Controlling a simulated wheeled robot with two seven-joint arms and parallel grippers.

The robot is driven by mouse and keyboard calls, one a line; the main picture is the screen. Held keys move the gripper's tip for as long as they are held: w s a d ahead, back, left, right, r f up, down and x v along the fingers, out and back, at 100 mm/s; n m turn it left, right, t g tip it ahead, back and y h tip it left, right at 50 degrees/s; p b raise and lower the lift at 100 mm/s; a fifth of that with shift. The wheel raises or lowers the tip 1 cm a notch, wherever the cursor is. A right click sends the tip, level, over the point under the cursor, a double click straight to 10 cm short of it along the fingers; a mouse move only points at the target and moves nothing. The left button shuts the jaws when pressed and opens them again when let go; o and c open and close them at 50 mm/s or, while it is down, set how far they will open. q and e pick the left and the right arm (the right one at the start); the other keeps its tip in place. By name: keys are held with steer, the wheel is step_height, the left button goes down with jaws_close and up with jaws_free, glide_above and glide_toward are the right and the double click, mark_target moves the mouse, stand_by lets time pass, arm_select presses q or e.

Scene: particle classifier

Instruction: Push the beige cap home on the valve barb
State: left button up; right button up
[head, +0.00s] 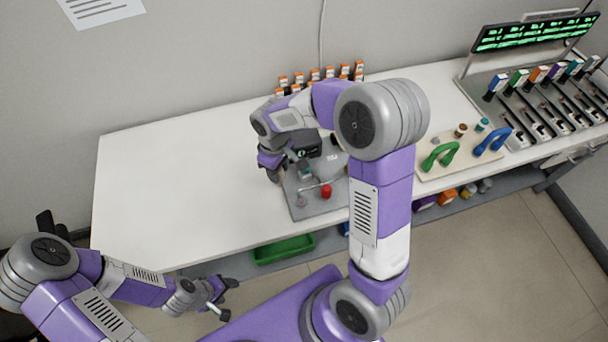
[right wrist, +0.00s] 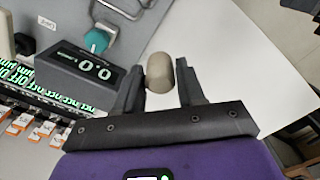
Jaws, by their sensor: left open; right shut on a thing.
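A beige cap (right wrist: 159,73) sits between the fingertips of my right gripper (right wrist: 157,82) in the right wrist view. My right gripper is shut on it, with the white table top behind it. In the head view my right gripper (head: 272,163) is over the left edge of a grey device plate (head: 316,205); the cap cannot be made out there. The plate carries a red knob (head: 327,191), a teal knob (head: 305,173) and a thin pale pipe. I cannot clearly pick out the valve barb. My left gripper (head: 224,299) is open and empty, in front of the table.
A black readout box (right wrist: 88,72) showing 0.0 stands on the plate, close to my right gripper. Orange-topped vials (head: 328,73) line the table's back. A beige board (head: 440,171) with green and blue handles is to the right. The table's left part (head: 160,190) is clear.

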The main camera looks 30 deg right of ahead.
steer(key=s+d+n, duration=0.4)
steer(key=s+n, duration=0.1)
steer(key=n, duration=1.3)
steer(key=shift+s+f+n, duration=0.2)
steer(key=shift+f+n, duration=0.1)
steer(key=shift+f, duration=0.05)
steer(key=shift+p, duration=0.3)
step_height(320, 180, down, 6)
steer(key=b, duration=0.4)
steer(key=shift+r, duration=0.1)
steer(key=shift+p, duration=0.3)
stand_by(0.6)
